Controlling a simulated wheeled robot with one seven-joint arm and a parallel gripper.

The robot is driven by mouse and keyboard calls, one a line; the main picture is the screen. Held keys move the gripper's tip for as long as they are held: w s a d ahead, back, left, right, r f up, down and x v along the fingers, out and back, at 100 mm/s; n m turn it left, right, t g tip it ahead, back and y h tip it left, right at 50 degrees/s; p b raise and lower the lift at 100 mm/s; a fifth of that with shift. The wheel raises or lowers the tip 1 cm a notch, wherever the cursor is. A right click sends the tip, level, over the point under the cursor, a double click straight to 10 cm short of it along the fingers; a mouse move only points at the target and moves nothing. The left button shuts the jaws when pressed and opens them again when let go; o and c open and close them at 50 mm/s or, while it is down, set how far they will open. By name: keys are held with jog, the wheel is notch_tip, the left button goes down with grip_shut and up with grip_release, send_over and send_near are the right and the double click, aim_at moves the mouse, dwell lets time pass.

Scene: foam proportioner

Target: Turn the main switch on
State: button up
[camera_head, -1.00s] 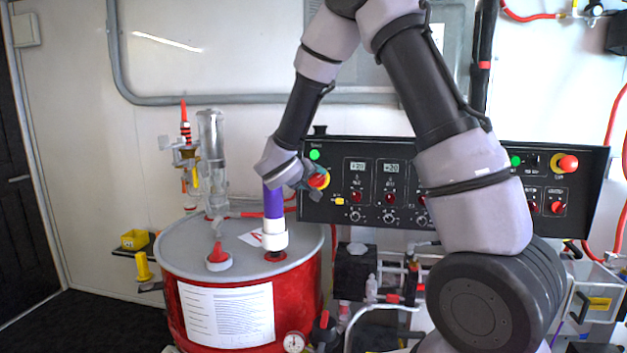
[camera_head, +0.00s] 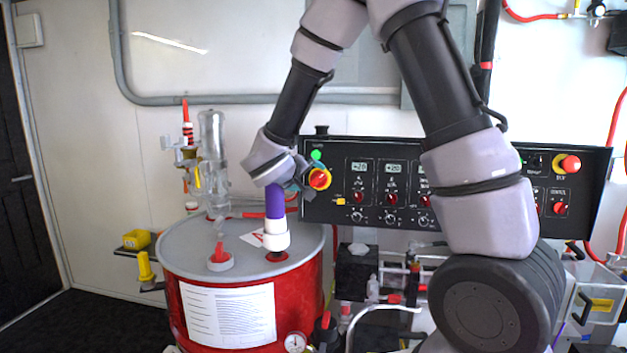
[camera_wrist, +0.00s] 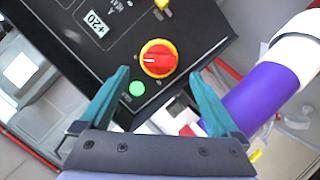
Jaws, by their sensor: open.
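The main switch is a red rotary knob on a yellow ring (camera_head: 319,179) at the left end of the black control panel (camera_head: 450,190). In the wrist view the main switch (camera_wrist: 158,58) lies just beyond my fingertips, roughly between their lines, with a white mark on the knob's left side. A green light (camera_wrist: 137,89) glows beside it on the panel. My gripper (camera_wrist: 165,85) is open and empty, its two teal fingers apart and not seen touching the knob. In the head view my gripper (camera_head: 298,186) is just left of the switch.
A purple and white tube (camera_head: 275,215) stands on the red drum (camera_head: 245,318), close to my wrist; it passes right of my fingers in the wrist view. A clear cylinder (camera_head: 212,165) stands behind the drum. More knobs and displays line the panel to the right.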

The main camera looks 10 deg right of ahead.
jog(key=v, duration=0.5)
jog(key=shift+s+a, duration=0.1)
jog(key=shift+s, duration=0.05)
jog(key=s+d+r+m+g+y, duration=0.1)
jog(key=s+d+r+m+g, duration=0.1)
jog(key=s+d+g, duration=0.35)
jog(key=s+d+r+m+g, duration=0.2)
jog(key=s+d+m, duration=0.1)
jog(key=s+d, duration=0.55)
jog(key=s+a+r+m+t+y, duration=0.1)
jog(key=s+r+m+t+y, duration=0.1)
jog(key=s+r+y, duration=0.4)
jog(key=shift+s+a+r+t+y, duration=0.25)
jog(key=shift+s+r+t+y, duration=0.25)
jog(key=shift+s+y, duration=1)
jog(key=shift+s+f, duration=0.1)
jog(key=shift+s, duration=0.05)
